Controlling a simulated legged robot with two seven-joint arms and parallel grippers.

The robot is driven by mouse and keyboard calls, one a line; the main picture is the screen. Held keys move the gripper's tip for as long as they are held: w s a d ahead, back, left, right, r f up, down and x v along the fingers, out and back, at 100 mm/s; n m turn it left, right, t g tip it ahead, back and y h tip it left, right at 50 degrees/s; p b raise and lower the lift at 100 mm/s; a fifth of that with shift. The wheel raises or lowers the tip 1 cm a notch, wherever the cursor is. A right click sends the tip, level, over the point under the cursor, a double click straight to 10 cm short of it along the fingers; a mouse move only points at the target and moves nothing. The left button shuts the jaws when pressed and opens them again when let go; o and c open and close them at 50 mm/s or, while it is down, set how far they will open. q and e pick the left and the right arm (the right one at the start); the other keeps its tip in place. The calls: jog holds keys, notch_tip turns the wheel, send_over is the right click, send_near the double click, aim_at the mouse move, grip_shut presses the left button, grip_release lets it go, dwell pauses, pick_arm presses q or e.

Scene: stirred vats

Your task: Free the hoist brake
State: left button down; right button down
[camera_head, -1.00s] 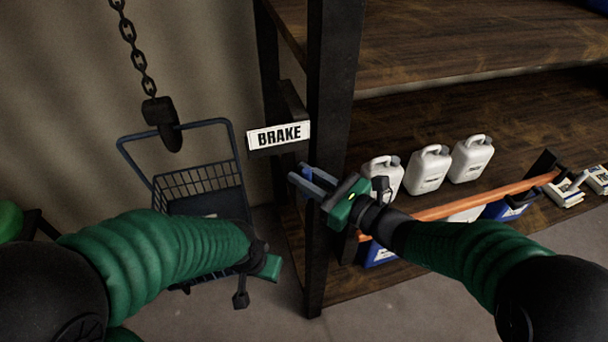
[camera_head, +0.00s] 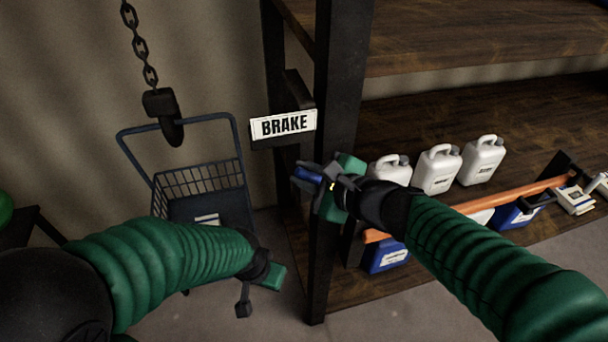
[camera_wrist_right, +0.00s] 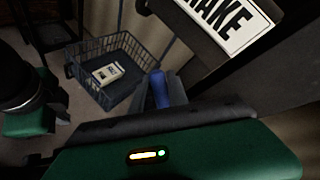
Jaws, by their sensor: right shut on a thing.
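The white BRAKE sign (camera_head: 284,125) is on a dark bracket beside the shelf's upright post; part of it also shows in the right wrist view (camera_wrist_right: 232,18). Just below the sign, my right gripper (camera_head: 310,178) is shut on a blue grip (camera_head: 307,174), which also shows between the fingers in the right wrist view (camera_wrist_right: 158,88). How the grip joins the brake is hidden. The hoist chain (camera_head: 138,48) hangs at the left, and its dark hook (camera_head: 170,128) is at the basket's handle. My left gripper (camera_head: 244,302) is low in front of the basket; its jaw opening is unclear.
The dark wire basket (camera_head: 198,178) holds a small white box (camera_wrist_right: 107,73). The wooden shelf (camera_head: 430,110) on the right has white jugs (camera_head: 437,170), blue containers (camera_head: 388,256) and an orange bar (camera_head: 470,206) along its front. The black shelf post (camera_head: 338,90) stands close to my right gripper.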

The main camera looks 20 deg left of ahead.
jog(key=shift+s+f+n+h, duration=0.1)
jog(key=shift+f+n+h, duration=0.05)
jog(key=shift+n+h, duration=0.4)
jog(key=shift+a+n+t+h+p, duration=0.1)
jog(key=shift+n+t+h+p, duration=0.4)
jog(key=shift+n+h+p, duration=0.2)
jog(key=shift+f+n+h+p, duration=0.2)
jog(key=shift+n+h+p, duration=0.05)
jog(key=shift+h+p, duration=0.25)
jog(key=shift+a+t, duration=0.1)
jog(key=shift+t, duration=0.3)
jog(key=shift+f+n+h+p, duration=0.1)
jog(key=shift+n+h+p, duration=0.45)
jog(key=shift+p, duration=0.45)
jog(key=shift+f+p, duration=0.1)
jog(key=shift+p, duration=0.2)
jog(key=shift+n, duration=0.25)
jog(key=shift+f, duration=0.1)
